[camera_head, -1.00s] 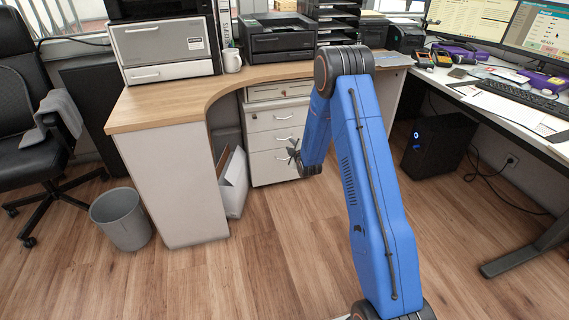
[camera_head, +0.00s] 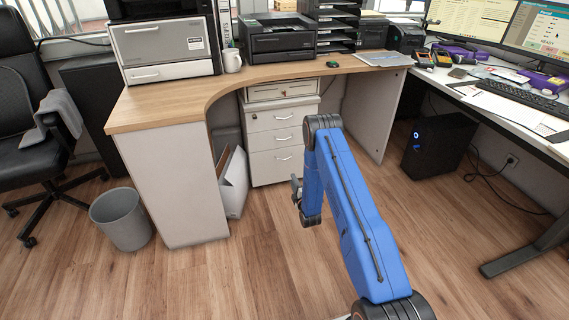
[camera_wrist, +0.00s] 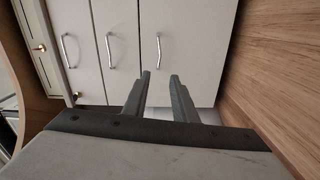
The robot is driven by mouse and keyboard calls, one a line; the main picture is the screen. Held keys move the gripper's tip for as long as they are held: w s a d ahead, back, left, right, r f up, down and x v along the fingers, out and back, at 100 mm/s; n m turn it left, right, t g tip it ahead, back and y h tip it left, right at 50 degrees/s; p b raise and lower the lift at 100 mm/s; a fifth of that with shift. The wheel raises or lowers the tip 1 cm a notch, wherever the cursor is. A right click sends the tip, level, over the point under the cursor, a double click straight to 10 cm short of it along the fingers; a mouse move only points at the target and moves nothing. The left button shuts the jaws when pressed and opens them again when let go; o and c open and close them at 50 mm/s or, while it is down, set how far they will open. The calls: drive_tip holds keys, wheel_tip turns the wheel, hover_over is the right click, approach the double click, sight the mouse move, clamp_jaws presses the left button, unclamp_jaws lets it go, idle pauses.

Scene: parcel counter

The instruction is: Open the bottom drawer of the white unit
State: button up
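The white unit (camera_head: 252,150) stands under the wooden counter, with its drawers stacked one above another. All its drawers look shut. The bottom drawer (camera_head: 270,172) has a curved metal handle (camera_head: 284,158). In the wrist view, which is turned sideways, the bottom drawer (camera_wrist: 188,45) is the panel nearest the floor, and its handle (camera_wrist: 159,50) is upright in the picture. My gripper (camera_wrist: 160,76) is open and empty, its fingertips apart and just short of that handle in the picture. In the head view my gripper (camera_head: 296,187) is low, in front of the unit.
A white box (camera_head: 233,183) with papers stands on the floor left of the unit. A grey bin (camera_head: 121,219) is farther left. A black computer (camera_head: 437,146) stands at right. The floor (camera_head: 240,275) before the unit is clear.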

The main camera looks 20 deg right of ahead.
drive_tip(key=w, duration=1.7)
drive_tip(key=shift+w, duration=0.1)
clamp_jaws()
idle(1.0)
